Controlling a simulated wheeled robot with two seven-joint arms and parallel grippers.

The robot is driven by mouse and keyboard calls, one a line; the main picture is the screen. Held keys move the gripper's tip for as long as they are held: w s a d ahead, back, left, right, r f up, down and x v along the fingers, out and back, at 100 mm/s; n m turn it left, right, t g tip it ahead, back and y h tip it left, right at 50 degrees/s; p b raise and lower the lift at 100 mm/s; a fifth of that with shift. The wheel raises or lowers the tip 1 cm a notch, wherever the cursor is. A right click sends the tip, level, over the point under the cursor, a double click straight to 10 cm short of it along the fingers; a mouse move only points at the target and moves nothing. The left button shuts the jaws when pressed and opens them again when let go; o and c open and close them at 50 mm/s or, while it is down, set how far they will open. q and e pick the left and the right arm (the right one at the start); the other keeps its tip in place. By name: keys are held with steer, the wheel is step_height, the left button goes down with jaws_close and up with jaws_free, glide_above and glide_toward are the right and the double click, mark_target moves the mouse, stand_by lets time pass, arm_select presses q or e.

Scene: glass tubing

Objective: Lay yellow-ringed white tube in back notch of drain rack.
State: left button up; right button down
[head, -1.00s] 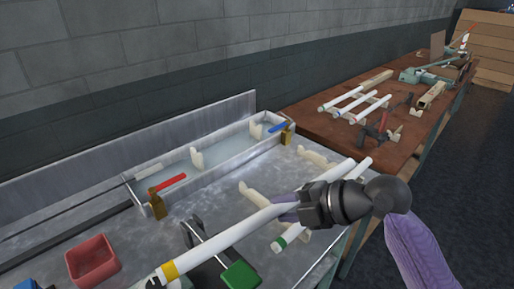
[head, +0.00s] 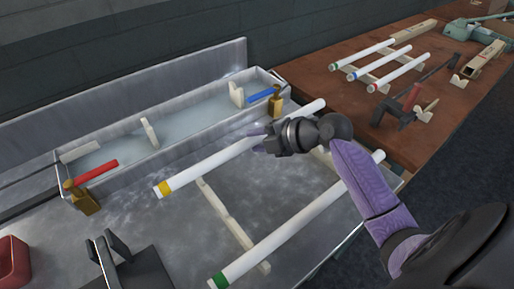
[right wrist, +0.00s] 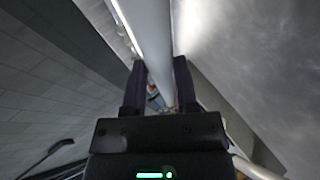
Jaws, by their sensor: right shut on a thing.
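The yellow-ringed white tube (head: 216,161) lies aslant across the middle of the head view, its yellow end at the left. My right gripper (head: 258,141) is shut on it near mid-length; in the right wrist view the tube (right wrist: 150,40) runs between the two fingers (right wrist: 158,85). The drain rack (head: 226,211) is a pair of cream rails on the metal bench. The held tube crosses over the back ends of the rails; I cannot tell whether it touches a notch. A green-ringed white tube (head: 295,222) lies across the rack's front. My left gripper is out of view.
A metal trough (head: 170,150) with a red-handled valve (head: 95,171) and a blue-handled valve (head: 262,95) stands behind the rack. A black fixture (head: 118,262) and red tray (head: 12,262) are at front left. A brown table (head: 345,105) with more tubes is at right.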

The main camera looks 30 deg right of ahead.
step_height(320, 180, down, 2)
steer(key=shift+f, duration=0.2)
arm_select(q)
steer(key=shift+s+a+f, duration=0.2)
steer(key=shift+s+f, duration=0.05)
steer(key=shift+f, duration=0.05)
arm_select(e)
steer(key=shift+r, duration=0.1)
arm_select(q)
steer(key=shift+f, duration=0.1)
arm_select(e)
steer(key=shift+f+b, duration=0.35)
steer(key=shift+b, duration=0.1)
steer(key=shift+f+b, duration=0.3)
steer(key=shift+c, duration=1.9)
jaws_free()
steer(key=shift+r, duration=0.1)
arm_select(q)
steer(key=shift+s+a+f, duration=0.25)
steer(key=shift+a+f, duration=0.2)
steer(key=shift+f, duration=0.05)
